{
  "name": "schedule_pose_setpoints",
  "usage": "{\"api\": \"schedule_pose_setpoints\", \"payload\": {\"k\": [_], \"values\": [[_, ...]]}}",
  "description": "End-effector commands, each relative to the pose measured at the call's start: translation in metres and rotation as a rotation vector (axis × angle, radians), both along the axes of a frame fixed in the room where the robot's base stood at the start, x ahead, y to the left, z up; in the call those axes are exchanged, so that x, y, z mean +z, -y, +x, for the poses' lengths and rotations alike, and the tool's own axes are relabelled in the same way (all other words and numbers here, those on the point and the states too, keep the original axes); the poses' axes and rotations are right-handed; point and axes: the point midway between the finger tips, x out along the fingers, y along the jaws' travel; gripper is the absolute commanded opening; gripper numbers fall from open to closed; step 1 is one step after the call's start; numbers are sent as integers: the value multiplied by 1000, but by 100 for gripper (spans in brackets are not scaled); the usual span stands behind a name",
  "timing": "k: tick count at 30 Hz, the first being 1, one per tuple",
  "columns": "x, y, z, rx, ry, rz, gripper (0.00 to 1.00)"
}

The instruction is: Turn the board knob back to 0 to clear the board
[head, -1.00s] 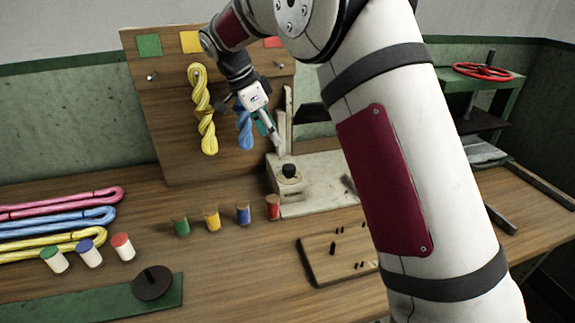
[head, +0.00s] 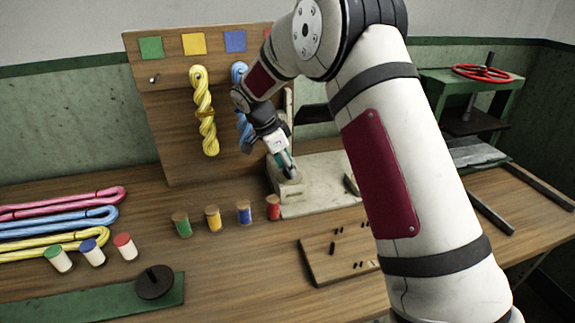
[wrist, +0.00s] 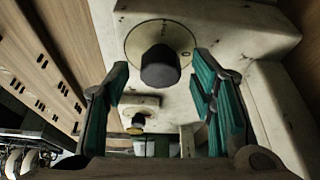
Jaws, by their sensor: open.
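A dark round knob (wrist: 160,66) stands on a pale round dial with small marks, on a worn cream block, in the wrist view. My gripper (head: 288,168) is open over the cream base (head: 325,190) in the head view and hides the knob there. In the wrist view its green-padded fingers lie on either side of the knob, with a gap to each. I cannot tell how far down the fingers reach along it.
A smaller dark knob (wrist: 137,121) shows lower in the wrist view. Several coloured spools (head: 212,219) stand left of the base. A pegged wooden board (head: 318,262) lies in front. Yellow (head: 203,110) and blue skeins hang on the back panel (head: 165,130).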

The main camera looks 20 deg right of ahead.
Motion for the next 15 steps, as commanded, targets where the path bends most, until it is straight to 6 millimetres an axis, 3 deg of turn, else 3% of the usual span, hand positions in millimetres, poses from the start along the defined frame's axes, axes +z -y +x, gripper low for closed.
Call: {"api": "schedule_pose_setpoints", "payload": {"k": [3, 9, 15], "values": [[0, 0, 0, 0, 0, 0, 48], [0, 0, 0, 0, 0, 0, 3], [1, 0, 0, 4, 0, -1, 3]]}}
